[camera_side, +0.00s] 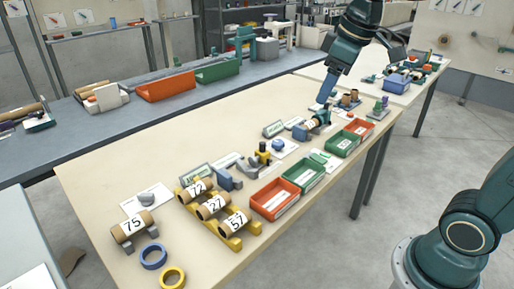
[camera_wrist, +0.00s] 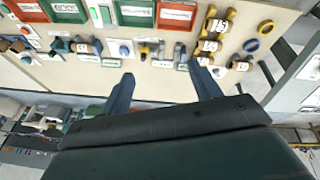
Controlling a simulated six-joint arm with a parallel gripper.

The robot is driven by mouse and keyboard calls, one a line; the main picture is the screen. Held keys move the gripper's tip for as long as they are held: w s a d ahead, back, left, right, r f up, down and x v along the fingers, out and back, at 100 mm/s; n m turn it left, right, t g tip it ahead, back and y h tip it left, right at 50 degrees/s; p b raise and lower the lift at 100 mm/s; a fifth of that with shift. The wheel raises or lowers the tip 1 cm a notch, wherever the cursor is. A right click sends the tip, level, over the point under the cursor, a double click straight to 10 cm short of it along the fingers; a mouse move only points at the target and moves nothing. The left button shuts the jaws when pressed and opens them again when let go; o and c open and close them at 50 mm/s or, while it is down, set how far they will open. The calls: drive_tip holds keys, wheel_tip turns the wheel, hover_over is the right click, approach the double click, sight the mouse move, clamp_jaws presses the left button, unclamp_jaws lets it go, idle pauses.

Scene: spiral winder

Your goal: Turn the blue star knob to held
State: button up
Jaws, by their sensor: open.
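A small blue knob (camera_side: 277,144) sits on a white plate on the beige bench in the side view. It also shows in the wrist view (camera_wrist: 124,50), left of centre and just beyond the left fingertip; it is too small to read its points or its setting. My gripper (camera_side: 326,112) points down over the bench, to the right of and behind the knob in the side view. In the wrist view my gripper (camera_wrist: 161,70) has its two blue fingers wide apart with nothing between them.
A blue holder with a roll (camera_side: 310,125) stands near the fingertips. A yellow-and-black part (camera_side: 263,154) and a blue clamp (camera_side: 228,178) stand beside the knob. Red and green bins (camera_side: 274,199) line the front edge. Numbered rolls (camera_side: 212,206) lie at left; bare bench lies behind.

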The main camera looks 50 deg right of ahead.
drive_tip(key=w+d+f+n+g, duration=0.15)
drive_tip(key=w+d, duration=0.25)
drive_tip(key=w, duration=0.6)
drive_tip(key=n+g, duration=0.2)
drive_tip(key=n, duration=0.4)
hover_over(280, 142)
wheel_tip(280, 142, down, 18)
drive_tip(key=r, duration=0.1)
drive_tip(key=shift+w+d+f, duration=0.1)
drive_tip(key=shift+f, duration=0.15)
wheel_tip(280, 142, down, 14)
drive_tip(key=shift+r, duration=0.1)
drive_tip(key=c, duration=1)
drive_tip(key=shift+o, duration=0.2)
